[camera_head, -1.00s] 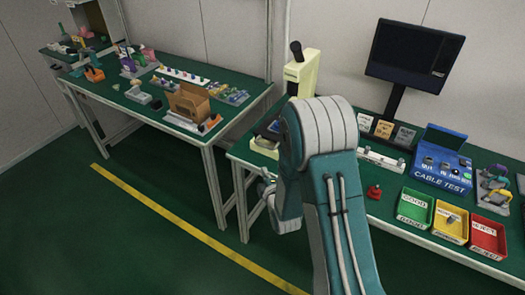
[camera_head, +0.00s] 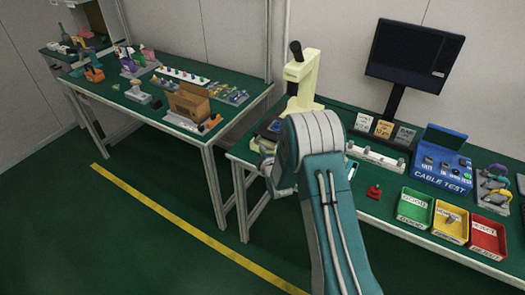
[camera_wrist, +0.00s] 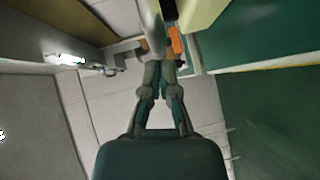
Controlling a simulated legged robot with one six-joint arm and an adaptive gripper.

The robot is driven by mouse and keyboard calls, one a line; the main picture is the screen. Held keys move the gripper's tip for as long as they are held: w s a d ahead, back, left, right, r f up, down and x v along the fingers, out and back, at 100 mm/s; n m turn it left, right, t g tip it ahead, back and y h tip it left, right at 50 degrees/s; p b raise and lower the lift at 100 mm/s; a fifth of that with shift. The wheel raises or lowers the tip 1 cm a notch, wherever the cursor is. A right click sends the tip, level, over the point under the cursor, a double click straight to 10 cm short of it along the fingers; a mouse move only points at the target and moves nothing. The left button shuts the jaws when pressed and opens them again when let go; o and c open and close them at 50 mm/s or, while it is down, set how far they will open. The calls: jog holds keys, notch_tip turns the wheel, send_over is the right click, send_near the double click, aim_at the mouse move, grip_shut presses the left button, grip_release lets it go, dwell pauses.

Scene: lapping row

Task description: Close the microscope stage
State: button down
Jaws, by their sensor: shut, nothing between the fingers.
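The cream microscope (camera_head: 302,82) stands upright at the left end of the near bench, with a dark eyepiece on top. Its stage (camera_head: 271,127), a dark bluish flat part low on its front left, is partly hidden by my arm. How far the stage is out I cannot tell. My gripper (camera_wrist: 160,68) is shut and empty in the wrist view. In the head view my wrist is at the bench's front edge, just below and in front of the stage; the fingertips are not clear there. A cream block at the top of the wrist view may be the microscope (camera_wrist: 198,12).
Right of my arm are a white fixture (camera_head: 376,158), a red knob piece (camera_head: 374,191), a blue cable test box (camera_head: 443,165) and green (camera_head: 413,207), yellow (camera_head: 449,223) and red (camera_head: 488,232) bins. A monitor (camera_head: 415,52) stands behind. The floor to the left is clear.

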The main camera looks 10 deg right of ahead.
aim_at(273, 138)
jog(key=w+d, duration=0.2)
jog(key=w, duration=0.1)
jog(key=w+d, duration=0.3)
dwell(0.4)
dwell(0.3)
